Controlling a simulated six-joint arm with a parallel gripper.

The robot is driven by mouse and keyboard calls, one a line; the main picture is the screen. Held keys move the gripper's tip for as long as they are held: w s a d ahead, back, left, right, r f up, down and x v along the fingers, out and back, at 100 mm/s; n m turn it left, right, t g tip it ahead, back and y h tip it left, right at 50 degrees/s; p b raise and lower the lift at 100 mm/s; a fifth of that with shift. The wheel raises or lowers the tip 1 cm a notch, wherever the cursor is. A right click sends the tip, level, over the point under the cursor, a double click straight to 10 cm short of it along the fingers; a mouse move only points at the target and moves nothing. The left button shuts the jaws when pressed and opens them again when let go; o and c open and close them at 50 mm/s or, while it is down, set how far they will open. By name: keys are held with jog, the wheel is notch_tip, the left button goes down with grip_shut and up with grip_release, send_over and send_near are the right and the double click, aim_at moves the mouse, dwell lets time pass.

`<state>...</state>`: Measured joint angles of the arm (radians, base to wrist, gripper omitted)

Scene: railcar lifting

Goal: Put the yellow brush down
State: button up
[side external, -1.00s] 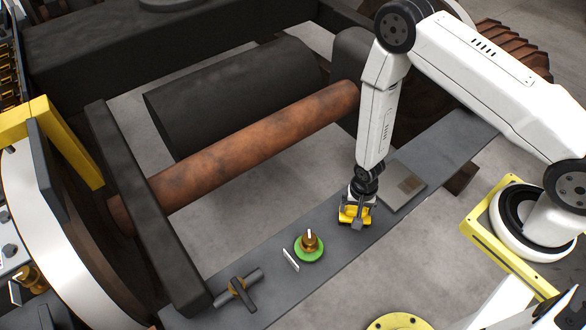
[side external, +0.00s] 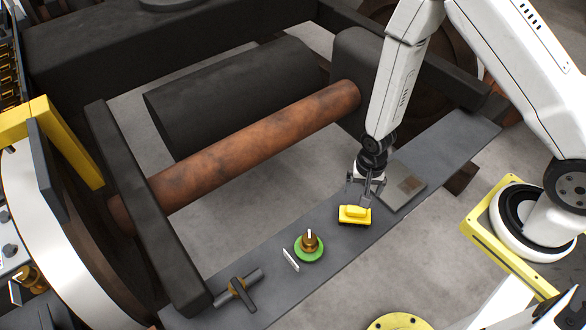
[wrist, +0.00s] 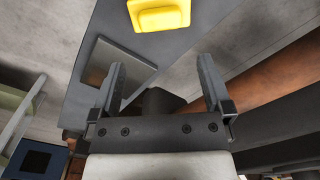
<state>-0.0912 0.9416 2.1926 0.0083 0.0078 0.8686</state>
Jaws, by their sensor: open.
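The yellow brush (side external: 355,215) lies on the dark grey plank (side external: 330,237), bristles down, its yellow back up. It also shows at the top of the wrist view (wrist: 160,13). My gripper (side external: 364,192) is open and empty, just above and behind the brush, apart from it. In the wrist view both fingers of my gripper (wrist: 163,75) stand wide apart with nothing between them.
A rusty axle (side external: 240,150) runs behind.

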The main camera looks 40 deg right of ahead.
jog(key=shift+r, duration=1)
notch_tip(320, 180, up, 21)
jog(key=s+d+n+t, duration=0.2)
jog(key=n, duration=0.7)
jog(key=shift+d+t, duration=0.3)
jog(key=shift+d, duration=0.1)
dwell(0.4)
